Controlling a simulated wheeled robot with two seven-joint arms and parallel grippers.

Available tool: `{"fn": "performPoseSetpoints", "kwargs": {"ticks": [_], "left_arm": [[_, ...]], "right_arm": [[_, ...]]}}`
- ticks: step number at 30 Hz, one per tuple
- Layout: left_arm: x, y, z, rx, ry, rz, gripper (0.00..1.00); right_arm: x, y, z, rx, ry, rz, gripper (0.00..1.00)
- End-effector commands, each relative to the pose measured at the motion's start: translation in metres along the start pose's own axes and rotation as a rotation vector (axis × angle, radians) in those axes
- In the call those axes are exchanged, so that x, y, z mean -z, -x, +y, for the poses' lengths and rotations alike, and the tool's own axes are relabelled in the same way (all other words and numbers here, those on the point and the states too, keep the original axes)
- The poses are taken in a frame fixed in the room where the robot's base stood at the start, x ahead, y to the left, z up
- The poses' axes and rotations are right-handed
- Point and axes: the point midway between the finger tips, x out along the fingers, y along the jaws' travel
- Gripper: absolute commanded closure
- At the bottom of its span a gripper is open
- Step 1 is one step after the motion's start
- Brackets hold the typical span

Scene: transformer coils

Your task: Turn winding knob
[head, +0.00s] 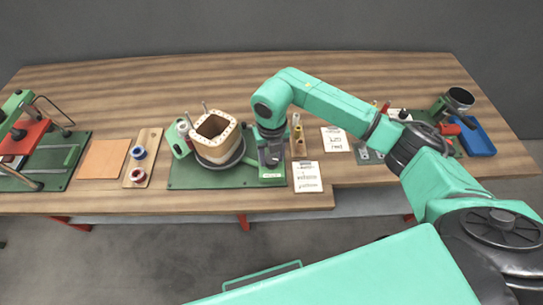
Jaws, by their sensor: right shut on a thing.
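The winding machine (190,183) is a green base on the table with a cream square coil former (214,133) standing on a dark round plate. A green block (272,180) sits at the base's right end. My right gripper (271,160) points down over that block and is shut at its top. The knob itself is hidden behind my gripper. My left gripper is not in view.
Spools of wire on a wooden board (142,160), a brown pad (103,159) and a red-and-green press (30,140) lie to the left. Printed cards (307,177), a blue tray (477,138) and a dark cup-shaped tool (459,98) lie to the right. The table's back is clear.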

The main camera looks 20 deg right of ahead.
Motion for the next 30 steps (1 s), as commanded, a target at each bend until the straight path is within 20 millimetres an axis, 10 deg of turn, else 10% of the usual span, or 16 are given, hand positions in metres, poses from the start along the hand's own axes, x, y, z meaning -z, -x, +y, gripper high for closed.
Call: {"fn": "performPoseSetpoints", "kwargs": {"ticks": [30], "left_arm": [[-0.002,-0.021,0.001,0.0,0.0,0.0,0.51]], "right_arm": [[-0.001,0.002,0.0,-0.003,-0.508,-0.004,1.0]]}}
